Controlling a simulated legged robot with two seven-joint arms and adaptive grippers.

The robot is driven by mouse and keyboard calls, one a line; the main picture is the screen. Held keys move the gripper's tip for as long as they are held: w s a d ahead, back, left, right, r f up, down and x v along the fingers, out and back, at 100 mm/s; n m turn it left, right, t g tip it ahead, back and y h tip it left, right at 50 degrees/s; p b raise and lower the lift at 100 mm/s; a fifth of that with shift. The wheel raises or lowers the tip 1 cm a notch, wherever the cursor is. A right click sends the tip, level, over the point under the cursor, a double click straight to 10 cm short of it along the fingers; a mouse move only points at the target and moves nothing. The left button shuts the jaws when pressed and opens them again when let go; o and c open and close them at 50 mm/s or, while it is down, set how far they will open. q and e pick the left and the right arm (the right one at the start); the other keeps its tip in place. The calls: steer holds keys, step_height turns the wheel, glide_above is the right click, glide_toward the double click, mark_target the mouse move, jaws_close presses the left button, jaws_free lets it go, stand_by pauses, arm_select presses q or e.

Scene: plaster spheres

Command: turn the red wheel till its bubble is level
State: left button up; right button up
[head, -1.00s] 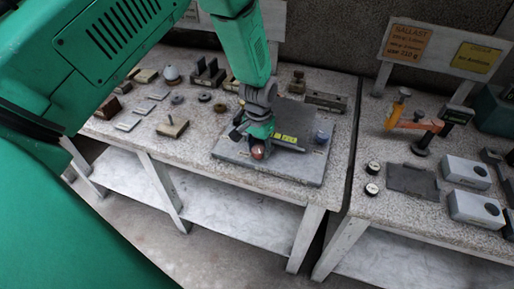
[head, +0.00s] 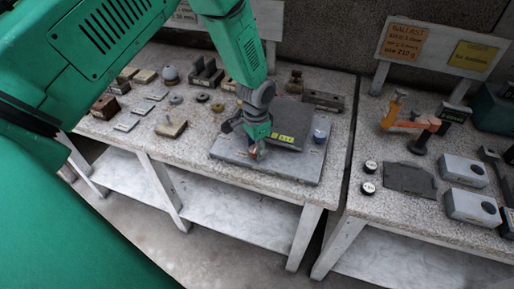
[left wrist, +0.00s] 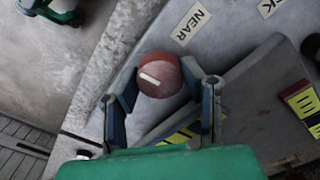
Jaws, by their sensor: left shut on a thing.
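The red wheel (left wrist: 160,75) is a round red knob with a white mark on its face, beside a "NEAR" label (left wrist: 193,22) in the left wrist view. My left gripper (left wrist: 162,84) is shut on it, one finger on each side. In the head view my left gripper (head: 256,143) points down at the near edge of the grey base plate (head: 290,171), mostly hiding the wheel. A dark plate with a yellow label (head: 284,138) lies on the base. A blue knob (head: 321,135) is at its right. I cannot make out the bubble. My right gripper is not in view.
Small blocks and discs cover the left of the speckled bench. A bar (head: 323,100) lies behind the base plate. The right bench holds an orange-handled tool (head: 410,125), grey boxes (head: 465,172) and a dark mat (head: 409,179). A gap separates the benches.

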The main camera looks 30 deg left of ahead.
mark_target(255, 148)
arm_select(q)
steer(key=o, duration=1.1)
steer(key=shift+o, duration=0.2)
steer(key=shift+a, duration=0.15)
steer(key=shift+r, duration=0.45)
step_height(255, 148, up, 11)
steer(key=shift+f, duration=0.15)
